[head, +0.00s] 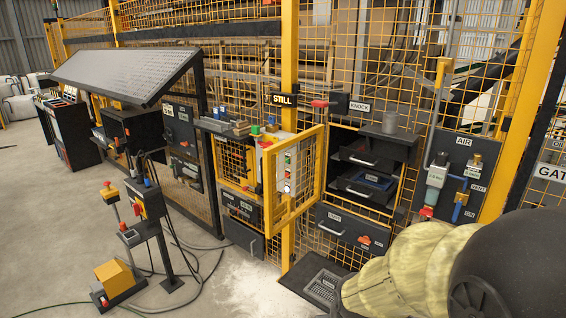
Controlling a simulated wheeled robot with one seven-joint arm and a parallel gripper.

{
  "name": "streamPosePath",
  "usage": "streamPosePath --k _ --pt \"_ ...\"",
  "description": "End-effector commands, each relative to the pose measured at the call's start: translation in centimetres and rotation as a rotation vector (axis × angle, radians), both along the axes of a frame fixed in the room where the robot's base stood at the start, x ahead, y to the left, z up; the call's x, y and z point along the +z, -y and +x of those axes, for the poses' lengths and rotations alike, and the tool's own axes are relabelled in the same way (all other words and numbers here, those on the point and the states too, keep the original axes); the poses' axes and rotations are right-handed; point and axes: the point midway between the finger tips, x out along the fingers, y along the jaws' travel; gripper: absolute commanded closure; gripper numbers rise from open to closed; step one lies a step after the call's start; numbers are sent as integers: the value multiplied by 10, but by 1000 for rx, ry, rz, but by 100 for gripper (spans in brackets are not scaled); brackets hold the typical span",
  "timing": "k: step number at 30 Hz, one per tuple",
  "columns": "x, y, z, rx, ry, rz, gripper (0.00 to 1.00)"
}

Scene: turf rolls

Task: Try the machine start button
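A slim pale control strip (287,173) with small green, red and white round spots shows through the yellow mesh gate (293,180) near the middle of the head view. Its labels are too small to read, so I cannot tell which spot is the start button. A dark pedestal box (148,202) with a yellow and red control stands at the left front. A red-topped yellow box (108,193) is on a thin post beside it. My arm's pale sleeve and dark rounded link fill the lower right. My gripper is not in view.
Yellow mesh fencing (430,60) runs behind the machine. A dark cabinet with drawers (355,228) and an AIR panel (462,165) stand at the right. Cables (190,265) lie around the pedestal. A dark grate (318,283) and pale dust (255,285) are on the floor. Open floor lies at left.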

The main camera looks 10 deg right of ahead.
Motion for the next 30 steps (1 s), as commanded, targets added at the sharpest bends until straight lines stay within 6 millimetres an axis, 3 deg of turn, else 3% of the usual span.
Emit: streamPosePath --k 11,15,17,30 --pt "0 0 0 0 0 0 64" --pt "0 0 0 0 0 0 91" --pt "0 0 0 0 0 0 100" --pt "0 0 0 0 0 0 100"
